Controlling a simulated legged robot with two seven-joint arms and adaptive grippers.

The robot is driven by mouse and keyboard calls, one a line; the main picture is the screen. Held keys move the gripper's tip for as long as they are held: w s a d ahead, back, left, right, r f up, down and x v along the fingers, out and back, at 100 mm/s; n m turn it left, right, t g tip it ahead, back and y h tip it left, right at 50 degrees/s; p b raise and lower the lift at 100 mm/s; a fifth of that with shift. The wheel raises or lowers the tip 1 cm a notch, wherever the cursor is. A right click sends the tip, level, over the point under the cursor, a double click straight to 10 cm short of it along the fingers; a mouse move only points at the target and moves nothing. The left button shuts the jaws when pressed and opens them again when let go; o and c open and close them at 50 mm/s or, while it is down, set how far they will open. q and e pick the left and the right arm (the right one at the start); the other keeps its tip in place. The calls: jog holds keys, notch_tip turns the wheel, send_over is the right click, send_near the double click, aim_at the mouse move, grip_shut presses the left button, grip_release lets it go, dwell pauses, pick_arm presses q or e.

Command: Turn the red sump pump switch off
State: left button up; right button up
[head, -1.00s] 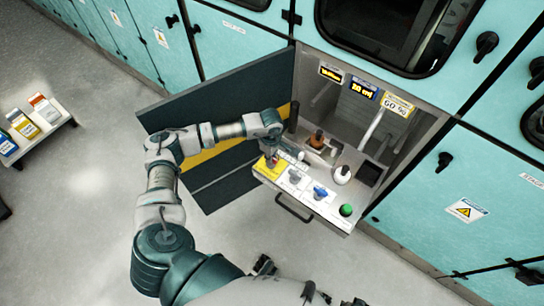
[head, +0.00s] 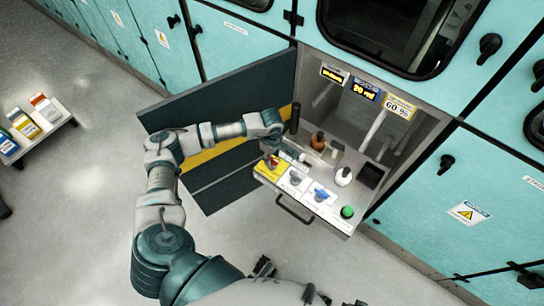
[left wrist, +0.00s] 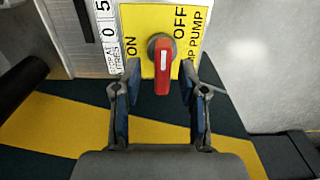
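The red sump pump switch (left wrist: 163,62) stands on a yellow plate (left wrist: 187,18) in the left wrist view. ON is printed left of it and OFF at its upper right. Its red handle, with a white mark, points down in that view, nearly straight. My left gripper (left wrist: 162,108) is open, its fingers to either side of the handle's lower end, with a gap on each side. In the head view the yellow plate (head: 265,169) is at the left end of the panel, and my left gripper (head: 273,149) is over it, partly hiding the switch. I cannot make out my right gripper.
The dark open door (head: 215,105) is close to my left arm.

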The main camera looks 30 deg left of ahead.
aim_at(272, 157)
pick_arm(q)
notch_tip(272, 157, up, 12)
dwell(0.6)
jog(key=shift+f, duration=0.15)
